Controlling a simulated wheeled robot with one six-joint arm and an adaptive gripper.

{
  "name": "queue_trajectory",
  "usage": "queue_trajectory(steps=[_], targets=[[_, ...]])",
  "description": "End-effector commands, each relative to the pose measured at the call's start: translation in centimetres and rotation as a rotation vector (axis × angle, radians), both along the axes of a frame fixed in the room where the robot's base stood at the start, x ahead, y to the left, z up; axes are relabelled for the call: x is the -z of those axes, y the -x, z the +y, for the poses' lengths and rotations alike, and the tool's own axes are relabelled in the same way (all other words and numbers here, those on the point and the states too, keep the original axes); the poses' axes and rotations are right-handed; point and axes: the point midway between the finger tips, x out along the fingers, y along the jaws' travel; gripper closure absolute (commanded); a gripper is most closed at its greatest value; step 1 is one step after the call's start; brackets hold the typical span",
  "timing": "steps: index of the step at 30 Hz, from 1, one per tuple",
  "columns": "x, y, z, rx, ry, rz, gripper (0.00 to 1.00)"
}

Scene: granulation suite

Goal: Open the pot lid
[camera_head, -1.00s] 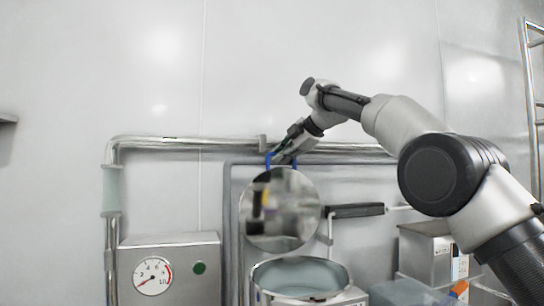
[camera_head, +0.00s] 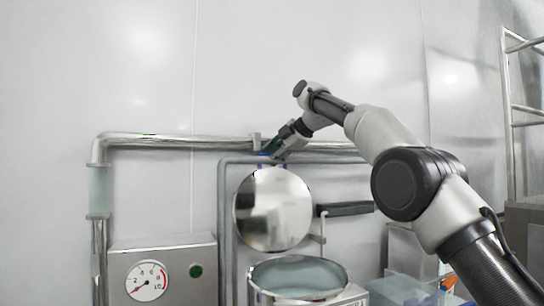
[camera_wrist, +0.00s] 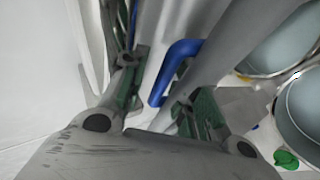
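The round, mirror-like pot lid (camera_head: 273,212) stands raised, close to upright, above the back of the steel pot (camera_head: 255,296) in the head view. The pot's top is uncovered and its pale interior shows. My gripper (camera_head: 274,149) is at the lid's top edge, close to a small blue handle. In the wrist view the blue handle (camera_wrist: 178,66) lies between the two green-padded fingers (camera_wrist: 165,98). The fingers are apart, with visible gaps beside the handle, so my gripper looks open. Whether a finger touches the handle is unclear.
A steel box with a dial gauge (camera_head: 147,281) and green button stands left of the pot. Pipes (camera_head: 180,142) run along the wall behind the lid. A black-handled bar (camera_head: 345,209) sticks out right of the lid. Boxes stand at the lower right, below my arm.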

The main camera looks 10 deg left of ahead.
Motion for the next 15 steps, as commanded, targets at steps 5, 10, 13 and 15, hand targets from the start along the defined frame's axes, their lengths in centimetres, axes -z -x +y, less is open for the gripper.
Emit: queue_trajectory(steps=[5,10,13,15], targets=[[0.1,0.0,0.0,0.001,0.002,0.002,0.66],[-0.2,0.1,-0.3,0.001,0.001,0.000,0.66],[-0.9,0.7,-1.3,0.001,0.002,0.000,0.66],[-1.6,1.4,-2.3,0.002,0.001,-0.001,0.66]])
